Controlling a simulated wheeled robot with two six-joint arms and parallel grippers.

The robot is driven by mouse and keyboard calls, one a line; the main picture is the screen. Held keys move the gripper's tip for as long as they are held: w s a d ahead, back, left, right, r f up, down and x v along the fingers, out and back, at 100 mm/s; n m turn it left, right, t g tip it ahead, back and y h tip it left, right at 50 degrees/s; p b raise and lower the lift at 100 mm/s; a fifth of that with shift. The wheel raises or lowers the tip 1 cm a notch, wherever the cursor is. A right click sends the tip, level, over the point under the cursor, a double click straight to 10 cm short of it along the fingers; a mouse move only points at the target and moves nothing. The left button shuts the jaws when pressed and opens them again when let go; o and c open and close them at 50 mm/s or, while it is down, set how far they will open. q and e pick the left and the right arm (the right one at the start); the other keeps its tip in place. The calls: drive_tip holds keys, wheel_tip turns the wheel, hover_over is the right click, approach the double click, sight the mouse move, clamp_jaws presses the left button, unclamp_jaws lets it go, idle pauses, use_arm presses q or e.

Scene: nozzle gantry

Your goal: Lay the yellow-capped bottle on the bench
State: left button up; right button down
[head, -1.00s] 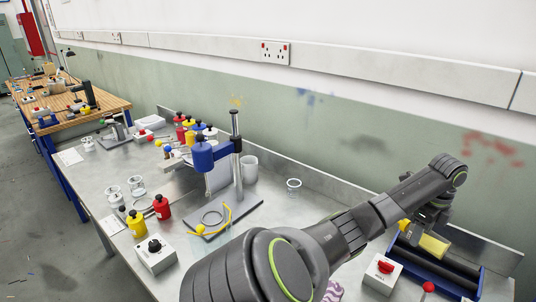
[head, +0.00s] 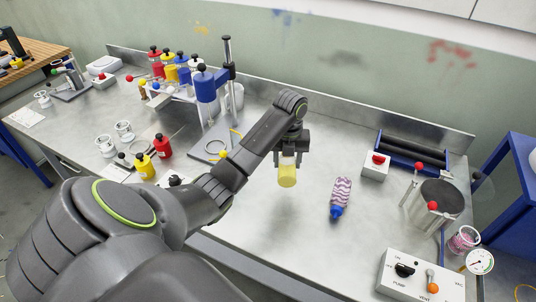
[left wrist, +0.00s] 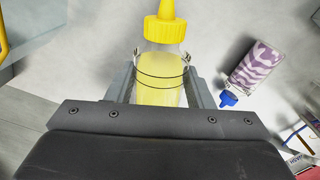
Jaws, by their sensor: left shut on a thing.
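The yellow-capped bottle (head: 287,177) is held in my left gripper (head: 291,157), above the grey metal bench (head: 255,220). In the head view its pale yellow body shows below the jaws, and I cannot make out its cap. In the left wrist view the bottle (left wrist: 160,68) is clear with pale yellow contents, and its yellow pointed cap (left wrist: 165,28) sticks out beyond the fingers. My left gripper (left wrist: 160,92) is shut around the body. The bottle seems clear of the bench, but the gap is hard to judge. My right gripper is not in view.
A purple-and-white patterned bottle (head: 341,190) with a blue cap lies on the bench to the right. A roller unit (head: 415,152) and a red-button box (head: 375,164) stand behind it. A gantry stand (head: 229,75) is at left. Bare bench surrounds the held bottle.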

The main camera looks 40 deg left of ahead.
use_arm(q)
drive_tip(key=f, duration=0.4)
drive_tip(key=shift+w+d+f+p, duration=0.15)
drive_tip(key=shift+w+f+p, duration=0.05)
drive_tip(key=shift+f+p, duration=0.2)
wheel_tip(320, 180, down, 4)
drive_tip(key=shift+s+r, duration=0.1)
drive_tip(key=shift+s, duration=0.05)
drive_tip(key=shift+f, duration=0.25)
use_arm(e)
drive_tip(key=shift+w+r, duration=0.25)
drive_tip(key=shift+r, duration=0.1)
use_arm(q)
drive_tip(key=shift+f, duration=0.15)
drive_tip(key=o, duration=1.1)
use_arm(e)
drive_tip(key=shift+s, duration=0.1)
